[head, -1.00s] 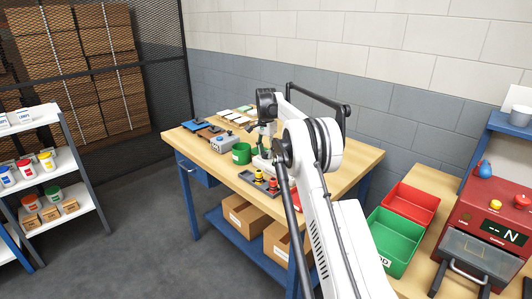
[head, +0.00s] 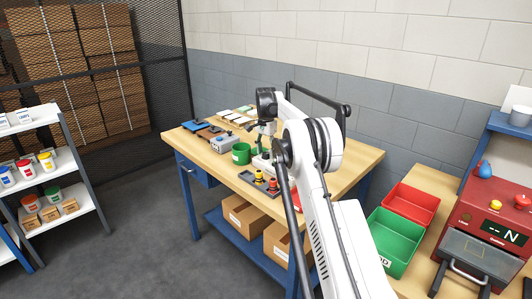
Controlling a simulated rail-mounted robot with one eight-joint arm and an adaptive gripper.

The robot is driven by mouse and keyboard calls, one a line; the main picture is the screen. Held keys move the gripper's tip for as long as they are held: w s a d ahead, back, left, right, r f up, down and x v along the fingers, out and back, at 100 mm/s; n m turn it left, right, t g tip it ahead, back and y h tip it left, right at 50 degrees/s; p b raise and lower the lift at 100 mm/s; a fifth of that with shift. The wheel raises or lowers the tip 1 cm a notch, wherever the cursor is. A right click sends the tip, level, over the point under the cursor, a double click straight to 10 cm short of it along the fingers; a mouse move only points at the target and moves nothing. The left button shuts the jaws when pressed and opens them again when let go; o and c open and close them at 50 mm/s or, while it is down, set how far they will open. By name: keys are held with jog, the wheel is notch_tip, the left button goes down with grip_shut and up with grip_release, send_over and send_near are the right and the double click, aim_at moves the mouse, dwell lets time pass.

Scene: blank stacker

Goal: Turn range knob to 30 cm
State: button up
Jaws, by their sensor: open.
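A small grey device box (head: 224,142) sits on the wooden workbench, left of the green cup. It may carry the range knob, but at this size I cannot make out a knob, a scale or a 30 cm mark. My gripper (head: 262,142) points down over the bench, to the right of the grey box and apart from it. It is open, with nothing visible between its fingers. My arm covers part of the bench behind and right of it.
A green cup (head: 241,153) stands between the grey box and my gripper. A grey tray (head: 247,178) with yellow and red-topped pieces lies nearer the front edge. Dark and blue flat items (head: 194,125) lie at the bench's left end. The bench's right part (head: 358,158) is clear.

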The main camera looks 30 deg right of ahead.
aim_at(266, 153)
notch_tip(266, 153, up, 12)
jog(key=shift+f, duration=0.15)
dwell(0.3)
dwell(0.4)
